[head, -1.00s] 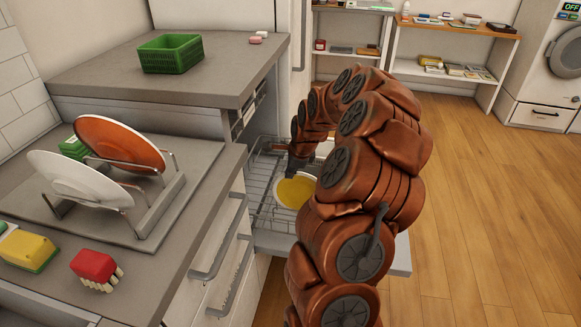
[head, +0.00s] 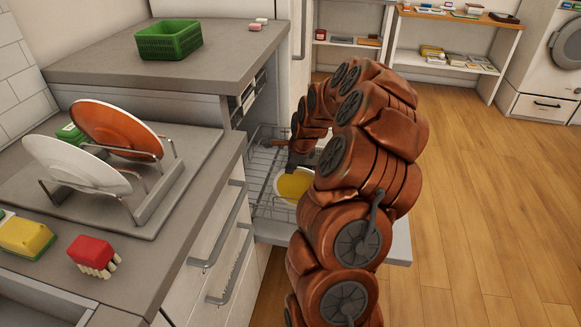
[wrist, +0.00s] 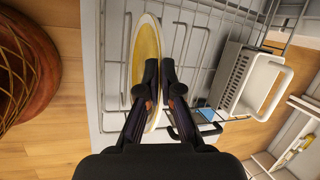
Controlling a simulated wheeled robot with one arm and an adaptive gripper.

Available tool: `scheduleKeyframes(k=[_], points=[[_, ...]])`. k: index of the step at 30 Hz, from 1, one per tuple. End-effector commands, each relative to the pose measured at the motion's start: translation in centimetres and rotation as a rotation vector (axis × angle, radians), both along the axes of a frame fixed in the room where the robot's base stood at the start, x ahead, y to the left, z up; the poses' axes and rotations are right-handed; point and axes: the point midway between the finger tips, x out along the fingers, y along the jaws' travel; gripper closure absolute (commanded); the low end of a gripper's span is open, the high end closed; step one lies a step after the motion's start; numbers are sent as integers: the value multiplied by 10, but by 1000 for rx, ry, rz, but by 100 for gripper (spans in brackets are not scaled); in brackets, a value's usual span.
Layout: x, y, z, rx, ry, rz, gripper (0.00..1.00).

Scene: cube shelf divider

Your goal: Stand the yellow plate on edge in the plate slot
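The yellow plate (head: 294,186), with a pale rim, is at the wire pull-out rack (head: 262,182) in the head view. In the wrist view the plate (wrist: 146,50) appears narrow and steeply tilted, with its rim between the two fingers. My gripper (wrist: 160,72) is closed on that rim; in the head view the gripper (head: 300,160) is partly hidden by my arm. On the left counter, a dish rack (head: 160,195) holds an orange plate (head: 115,128) and a white plate (head: 75,165), both leaning on edge. I cannot tell whether the yellow plate touches the wire rack.
A white basket (wrist: 255,85) sits at the wire rack's right in the wrist view. A green basket (head: 168,42) stands on the upper counter. A red brush (head: 93,254) and yellow sponge (head: 25,237) lie near the dish rack. Wood floor at right is clear.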

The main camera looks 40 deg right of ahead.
Motion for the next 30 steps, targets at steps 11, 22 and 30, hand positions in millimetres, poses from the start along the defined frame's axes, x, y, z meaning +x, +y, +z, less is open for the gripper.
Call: scheduleKeyframes(k=[11, 22, 30], points=[[0, 0, -4, -1, -1, 0, 100], [0, 0, -9, -1, -1, 0, 100], [0, 0, -10, -1, -1, 0, 88]])
